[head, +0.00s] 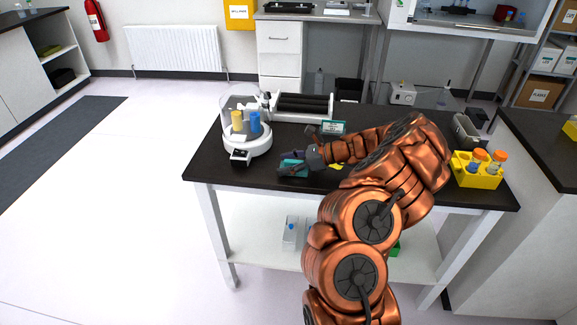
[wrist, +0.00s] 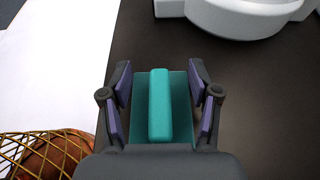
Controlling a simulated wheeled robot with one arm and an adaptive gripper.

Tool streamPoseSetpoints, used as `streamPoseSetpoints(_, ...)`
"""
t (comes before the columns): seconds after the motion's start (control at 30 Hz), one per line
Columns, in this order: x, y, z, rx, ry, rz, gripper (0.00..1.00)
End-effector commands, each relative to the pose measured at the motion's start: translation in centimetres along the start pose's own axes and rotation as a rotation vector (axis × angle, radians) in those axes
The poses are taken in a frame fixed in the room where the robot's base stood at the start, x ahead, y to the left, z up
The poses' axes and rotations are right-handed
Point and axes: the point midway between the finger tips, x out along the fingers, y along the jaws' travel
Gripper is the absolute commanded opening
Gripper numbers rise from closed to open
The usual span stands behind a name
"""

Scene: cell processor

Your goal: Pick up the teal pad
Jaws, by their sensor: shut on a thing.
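The teal pad (head: 290,168) is at the front left of the dark tabletop, partly hidden by my gripper (head: 294,163). In the wrist view the teal pad (wrist: 159,105) shows a raised bar along the middle of a wider flat part. My gripper (wrist: 160,88) has a finger on each side of the pad's wide part and is shut on it. I cannot tell whether the pad rests on the table or is slightly above it.
A white round machine (head: 246,142) with yellow and blue containers stands behind the gripper; its base (wrist: 245,18) shows in the wrist view. A roller device (head: 300,104) is at the back. A yellow rack (head: 478,178) stands at right. The table's left edge is close.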

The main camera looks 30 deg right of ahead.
Motion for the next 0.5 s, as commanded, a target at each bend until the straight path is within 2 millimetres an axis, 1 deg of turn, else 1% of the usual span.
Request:
streamPoseSetpoints(0.17, -0.8, 0.0, 1.8, -0.003, -0.001, -0.002, 0.32)
streamPoseSetpoints(0.23, -1.3, 0.0, 3.0, -0.003, 0.0, -0.002, 0.32)
streamPoseSetpoints(0.5, -6.0, 3.3, 1.4, 0.001, -0.002, -0.004, 0.32)
